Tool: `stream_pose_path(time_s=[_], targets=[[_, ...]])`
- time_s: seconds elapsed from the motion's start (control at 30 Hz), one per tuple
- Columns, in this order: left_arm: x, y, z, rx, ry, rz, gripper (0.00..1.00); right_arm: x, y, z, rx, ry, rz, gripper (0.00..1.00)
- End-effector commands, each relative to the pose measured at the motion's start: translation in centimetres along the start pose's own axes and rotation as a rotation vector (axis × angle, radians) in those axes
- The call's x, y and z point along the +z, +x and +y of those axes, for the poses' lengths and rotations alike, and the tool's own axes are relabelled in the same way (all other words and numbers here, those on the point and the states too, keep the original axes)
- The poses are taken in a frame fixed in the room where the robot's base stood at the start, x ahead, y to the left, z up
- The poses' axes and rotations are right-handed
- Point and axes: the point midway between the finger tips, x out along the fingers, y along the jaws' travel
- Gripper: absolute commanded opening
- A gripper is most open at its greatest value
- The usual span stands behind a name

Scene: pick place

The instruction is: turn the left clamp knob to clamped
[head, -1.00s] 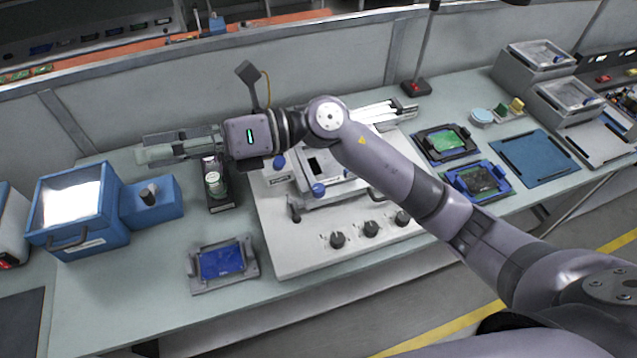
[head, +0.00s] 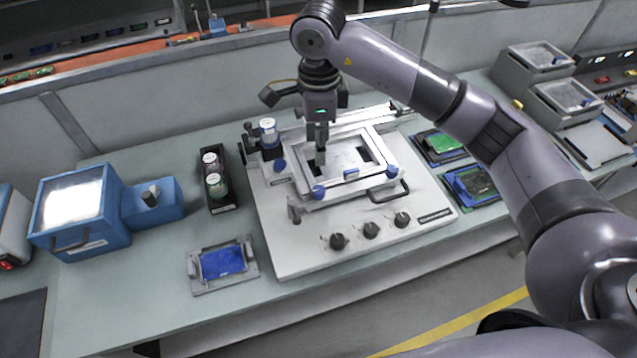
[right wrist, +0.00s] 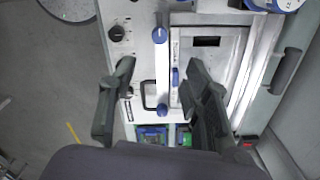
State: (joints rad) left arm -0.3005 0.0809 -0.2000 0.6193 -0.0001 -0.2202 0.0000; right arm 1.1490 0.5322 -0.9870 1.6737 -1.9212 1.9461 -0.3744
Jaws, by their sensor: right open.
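The left clamp knob (head: 318,192) is a round blue knob at the front-left corner of the white frame on the printer-like machine. In the right wrist view the knob (right wrist: 159,35) shows near the top, with a pale line across it. The right clamp knob (head: 392,170) is blue too, at the frame's front-right corner; it also shows in the right wrist view (right wrist: 162,109). My right gripper (head: 319,157) points down above the frame, near the left knob and not touching it. In the right wrist view its fingers (right wrist: 160,70) are apart and empty.
Black knobs (head: 371,230) line the machine's front panel. A front handle (head: 390,193) stands out beside the right clamp knob. A rack of jars (head: 214,185) and a fixture with a blue board (head: 222,262) are to the left. Bare bench lies between them.

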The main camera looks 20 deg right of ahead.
Motion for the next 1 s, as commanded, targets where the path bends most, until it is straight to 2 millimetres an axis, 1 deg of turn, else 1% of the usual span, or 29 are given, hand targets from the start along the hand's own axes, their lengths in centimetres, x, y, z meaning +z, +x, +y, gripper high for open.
stream_pose_path(time_s=[0.03,0.4,0.6,0.7,0.8,1.0], targets=[[-0.1,-0.7,0.0,0.0,0.0,0.0,0.4,0.0,0.9,0.1,0.007,0.0,0.002,0.44],[-0.3,-3.3,-0.1,0.0,0.0,0.001,0.4,0.1,9.0,0.2,0.006,-0.001,-0.001,0.44],[-0.5,-4.2,-0.1,0.0,0.0,0.001,0.4,0.1,12.4,0.2,0.005,0.0,-0.002,0.44],[-0.5,-4.4,-0.1,0.0,0.0,0.002,0.4,0.1,13.5,0.1,0.003,-0.001,-0.002,0.44],[-0.5,-4.5,-0.1,0.0,0.0,0.002,0.4,0.2,14.1,0.1,0.003,-0.002,-0.004,0.44],[-0.5,-4.5,0.0,0.0,0.0,0.002,0.4,0.2,14.4,0.1,0.002,-0.002,-0.004,0.44]])
